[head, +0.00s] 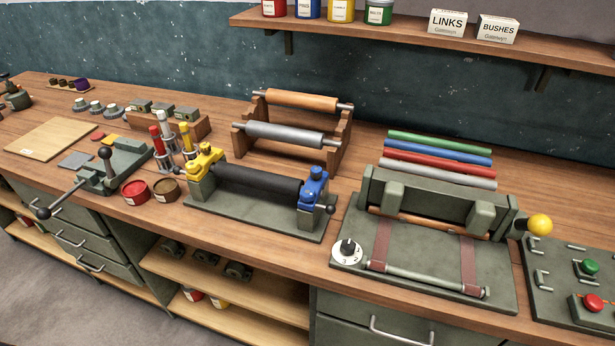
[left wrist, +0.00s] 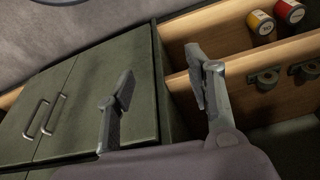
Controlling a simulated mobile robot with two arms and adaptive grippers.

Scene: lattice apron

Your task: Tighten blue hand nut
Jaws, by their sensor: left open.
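The blue hand nut (head: 315,190) is on the blue bearing block at the right end of a black roller (head: 258,181), on a dark green base plate (head: 250,222). A short lever with a dark knob sticks out of the block to the right. A yellow block (head: 203,163) holds the roller's left end. My left gripper (left wrist: 160,85) is open and empty in the left wrist view, in front of drawers and a lower shelf, away from the nut. Neither gripper shows in the head view.
A green press with a yellow knob (head: 540,225) stands right of the roller stand. A wooden rack with rollers (head: 290,132) is behind. Green drawers (left wrist: 45,120) and an open shelf (left wrist: 245,75) are near the left gripper.

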